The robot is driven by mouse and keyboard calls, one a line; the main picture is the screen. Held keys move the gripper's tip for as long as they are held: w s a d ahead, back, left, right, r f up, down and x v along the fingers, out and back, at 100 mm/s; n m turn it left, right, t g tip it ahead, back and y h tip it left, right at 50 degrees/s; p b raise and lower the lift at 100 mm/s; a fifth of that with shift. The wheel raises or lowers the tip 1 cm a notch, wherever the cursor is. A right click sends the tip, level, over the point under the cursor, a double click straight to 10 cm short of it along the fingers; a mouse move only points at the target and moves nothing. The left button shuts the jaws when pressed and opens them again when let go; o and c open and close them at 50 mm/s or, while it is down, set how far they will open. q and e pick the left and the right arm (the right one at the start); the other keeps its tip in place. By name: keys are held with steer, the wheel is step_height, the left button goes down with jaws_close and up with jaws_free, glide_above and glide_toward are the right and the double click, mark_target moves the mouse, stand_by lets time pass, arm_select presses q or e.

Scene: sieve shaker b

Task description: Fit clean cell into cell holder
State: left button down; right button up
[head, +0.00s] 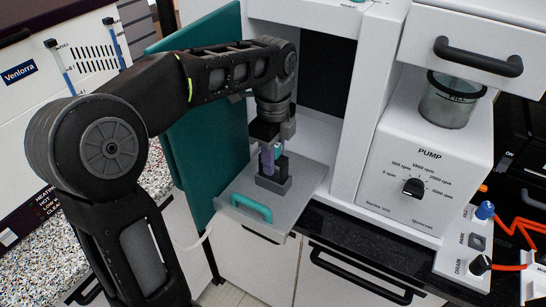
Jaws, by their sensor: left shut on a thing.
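My left gripper (273,149) points down over the pull-out tray and is shut on the clean cell. The cell shows as a narrow purplish upright piece (266,160) below the jaws, partly hidden by them. The dark grey cell holder (273,184) stands on the tray directly under the gripper, with an upright part at its right. The cell's lower end is at the holder; I cannot tell whether it is seated inside. A small teal patch shows between the fingers. My right gripper is not in view.
The grey tray (232,190) with a teal handle (251,207) sticks out of the white instrument's dark opening. An open teal door (205,150) stands left of it. A pump unit (425,175) with a glass beaker (448,108) stands at right, under a black handle.

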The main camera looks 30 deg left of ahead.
arm_select(q)
steer(key=shift+f+b, duration=0.5)
steer(key=shift+f, duration=0.3)
steer(key=c, duration=1.1)
jaws_free()
steer(key=shift+r, duration=0.1)
step_height(320, 180, up, 2)
steer(key=shift+r, duration=0.15)
step_height(320, 180, up, 5)
steer(key=p, duration=0.3)
steer(key=shift+p, duration=0.3)
steer(key=shift+r+p, duration=0.2)
steer(key=shift+p, duration=0.15)
